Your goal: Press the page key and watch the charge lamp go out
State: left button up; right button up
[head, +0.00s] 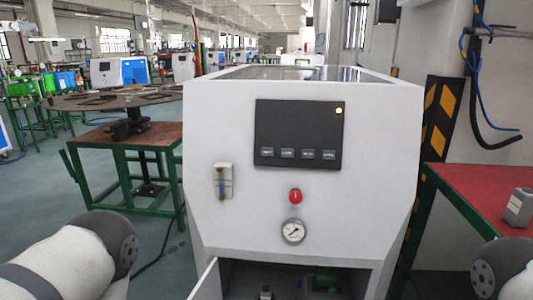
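The white gas generator (225,125) stands straight ahead in the head view. Its dark control panel (295,125) is on the upper front face. A row of several small grey keys (287,153) runs along the panel's lower edge. Their labels are too small to read, so I cannot tell which is the page key. Only links of my two arms show, at the lower left and lower right. Neither gripper is in view, and nothing covers the panel.
A lower door (205,282) stands open. A green-framed table (135,135) is at left; a red-topped table (475,190) with a grey block (518,208) is at right.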

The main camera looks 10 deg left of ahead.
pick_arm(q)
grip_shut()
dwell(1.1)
